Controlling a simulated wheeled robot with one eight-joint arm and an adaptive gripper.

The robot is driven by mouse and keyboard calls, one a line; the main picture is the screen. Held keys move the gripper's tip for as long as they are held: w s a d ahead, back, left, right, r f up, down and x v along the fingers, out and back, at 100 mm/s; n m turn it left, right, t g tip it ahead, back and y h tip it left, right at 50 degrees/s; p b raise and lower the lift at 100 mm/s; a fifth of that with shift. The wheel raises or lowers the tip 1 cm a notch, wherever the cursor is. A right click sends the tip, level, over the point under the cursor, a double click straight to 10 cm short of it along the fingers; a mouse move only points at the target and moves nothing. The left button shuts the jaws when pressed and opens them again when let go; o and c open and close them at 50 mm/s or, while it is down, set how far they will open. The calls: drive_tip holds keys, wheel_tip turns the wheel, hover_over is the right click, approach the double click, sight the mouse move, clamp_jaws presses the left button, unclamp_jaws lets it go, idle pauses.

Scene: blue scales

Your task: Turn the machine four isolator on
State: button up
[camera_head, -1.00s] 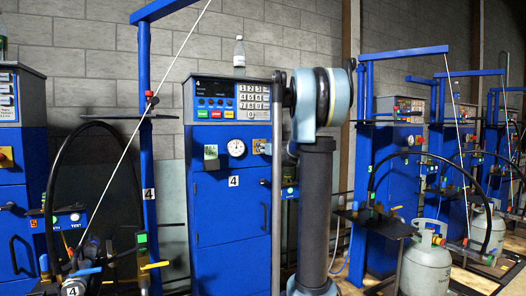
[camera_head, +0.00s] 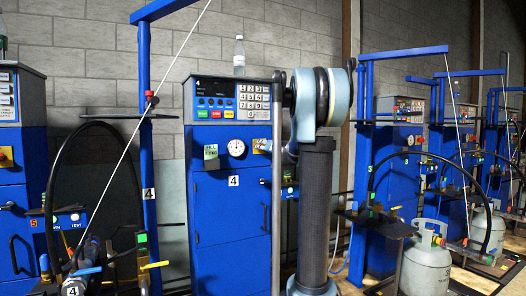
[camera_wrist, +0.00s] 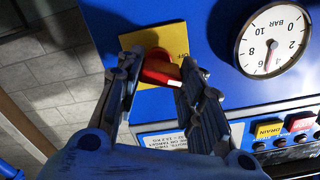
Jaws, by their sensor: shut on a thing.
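Machine four (camera_head: 225,215) is a blue cabinet marked 4 in the middle of the head view. Its isolator is a red rotary knob (camera_wrist: 155,70) on a yellow plate (camera_wrist: 143,38), large in the wrist view. The word OFF shows on the plate beside the knob. My gripper (camera_wrist: 158,70) has one finger on each side of the red knob and is shut on it. In the head view my gripper (camera_head: 265,146) is small at the plate's right side, and my arm hides part of the area.
A round pressure gauge (camera_wrist: 272,40) sits beside the isolator, with drain and other buttons (camera_wrist: 285,130) below it in the wrist view. A keypad panel (camera_head: 230,100) is above, with a bottle (camera_head: 239,52) on top. Other machines stand left and right.

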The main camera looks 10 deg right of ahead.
drive_tip(key=m, duration=1.2)
drive_tip(key=shift+d+f+m, duration=0.1)
drive_tip(key=shift+d+m, duration=0.3)
idle(0.3)
drive_tip(key=o, duration=1.1)
drive_tip(key=shift+w+f, duration=0.1)
drive_tip(key=shift+c, duration=0.2)
drive_tip(key=v, duration=1.2)
drive_tip(key=shift+a, duration=0.1)
